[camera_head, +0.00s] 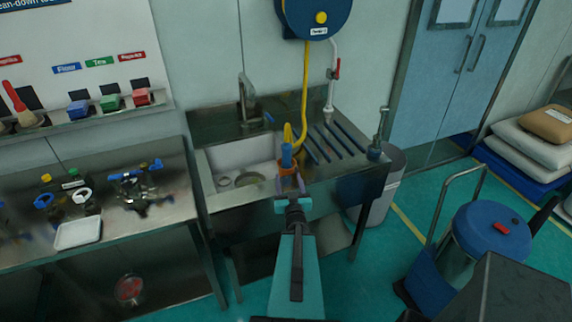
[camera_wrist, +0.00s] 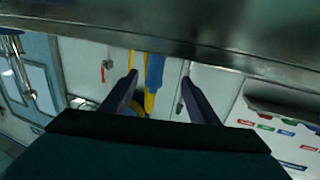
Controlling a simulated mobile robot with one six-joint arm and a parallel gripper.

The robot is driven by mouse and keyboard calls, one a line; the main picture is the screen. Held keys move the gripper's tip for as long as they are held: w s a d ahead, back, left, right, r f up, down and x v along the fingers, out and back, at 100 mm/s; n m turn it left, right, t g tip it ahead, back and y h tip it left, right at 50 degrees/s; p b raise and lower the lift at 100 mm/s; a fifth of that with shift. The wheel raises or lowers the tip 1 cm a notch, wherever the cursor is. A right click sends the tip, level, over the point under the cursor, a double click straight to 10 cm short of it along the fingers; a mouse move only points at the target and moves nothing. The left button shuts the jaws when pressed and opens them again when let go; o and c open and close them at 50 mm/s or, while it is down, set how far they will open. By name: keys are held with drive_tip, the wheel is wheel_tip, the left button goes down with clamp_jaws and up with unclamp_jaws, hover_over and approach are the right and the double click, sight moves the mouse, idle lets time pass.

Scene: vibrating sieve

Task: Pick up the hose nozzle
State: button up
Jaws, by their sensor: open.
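The hose nozzle is blue (camera_head: 287,155), with an orange part at its lower end. It hangs upright at the front of the sink, by the yellow hose (camera_head: 304,85). My gripper (camera_head: 290,181) is open just in front of and below it. In the wrist view the blue nozzle (camera_wrist: 155,70) shows between the two open fingertips (camera_wrist: 159,82), with the yellow hose (camera_wrist: 150,101) beside it. I cannot tell whether the fingers touch it. Its top end in the wrist view is cut off by the steel edge.
The steel sink (camera_head: 222,160) and its ribbed drainboard (camera_head: 335,143) lie behind my gripper. A blue hose reel (camera_head: 315,17) hangs on the wall above. A cluttered bench (camera_head: 165,213) stands left. A grey bin (camera_head: 381,190) and a blue drum (camera_head: 490,235) stand right.

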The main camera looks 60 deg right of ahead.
sight(286, 160)
drive_tip(key=shift+d+f+b, duration=0.1)
drive_tip(key=shift+d+b, duration=0.1)
drive_tip(key=shift+b, duration=0.15)
drive_tip(key=shift+w+d+f+b, duration=0.1)
drive_tip(key=shift+w+d+b, duration=0.3)
drive_tip(key=shift+b, duration=0.45)
drive_tip(key=b+x, duration=0.4)
drive_tip(key=b, duration=0.2)
drive_tip(key=shift+d, duration=0.15)
drive_tip(key=shift+w+d+b, duration=0.1)
drive_tip(key=shift+w+b, duration=0.1)
drive_tip(key=shift+b, duration=0.4)
drive_tip(key=b+x, duration=0.1)
drive_tip(key=b, duration=0.5)
drive_tip(key=shift+w+d, duration=0.15)
drive_tip(key=shift+w, duration=0.15)
drive_tip(key=d+b, duration=0.1)
drive_tip(key=b, duration=0.4)
drive_tip(key=shift+w, duration=0.1)
drive_tip(key=shift+r, duration=0.25)
